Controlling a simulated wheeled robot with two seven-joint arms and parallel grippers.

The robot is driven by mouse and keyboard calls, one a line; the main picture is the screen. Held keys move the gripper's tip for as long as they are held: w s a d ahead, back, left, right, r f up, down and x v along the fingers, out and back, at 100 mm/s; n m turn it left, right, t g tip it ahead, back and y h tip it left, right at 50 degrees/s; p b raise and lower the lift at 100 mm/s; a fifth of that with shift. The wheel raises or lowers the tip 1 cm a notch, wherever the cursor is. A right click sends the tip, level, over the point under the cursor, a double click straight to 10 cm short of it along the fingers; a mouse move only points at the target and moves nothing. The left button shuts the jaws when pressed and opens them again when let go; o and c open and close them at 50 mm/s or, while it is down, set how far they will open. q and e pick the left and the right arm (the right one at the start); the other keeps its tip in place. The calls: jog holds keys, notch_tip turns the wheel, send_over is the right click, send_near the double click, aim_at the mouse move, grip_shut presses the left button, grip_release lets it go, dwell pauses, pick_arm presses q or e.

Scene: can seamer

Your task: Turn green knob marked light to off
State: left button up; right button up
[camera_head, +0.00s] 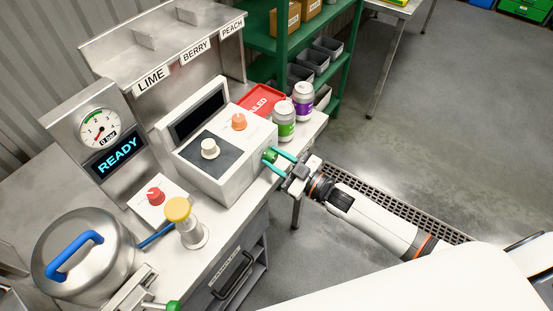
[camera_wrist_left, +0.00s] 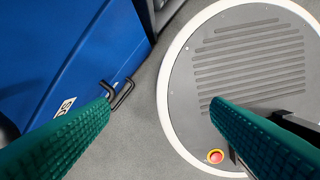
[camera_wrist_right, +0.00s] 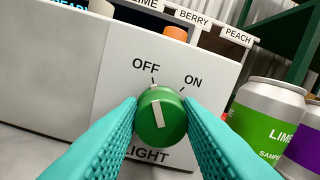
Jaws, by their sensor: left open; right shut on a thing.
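The green knob (camera_wrist_right: 167,132) is on the white front face of a box-shaped machine (camera_head: 222,178), above the word LIGHT. OFF is printed at its upper left and ON at its upper right. Its white stripe points up and slightly left, toward the OFF mark. My right gripper (camera_wrist_right: 160,104) is shut on the knob, one teal finger on each side. In the head view the knob (camera_head: 270,155) shows at the machine's right end, between the fingertips. My left gripper (camera_wrist_left: 162,103) is open and empty, over the floor and my round base; it is outside the head view.
A green LIME can (camera_head: 284,122) and a purple can (camera_head: 304,102) stand close beside the knob, by a red tray (camera_head: 262,100). A blue surface (camera_wrist_left: 70,60) is near my left gripper.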

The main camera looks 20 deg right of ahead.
dwell(0.4)
jog(key=o, duration=1)
jog(key=shift+s+d+f, duration=0.1)
jog(key=shift+b+v, duration=1.5)
jog(key=shift+v, duration=4.4)
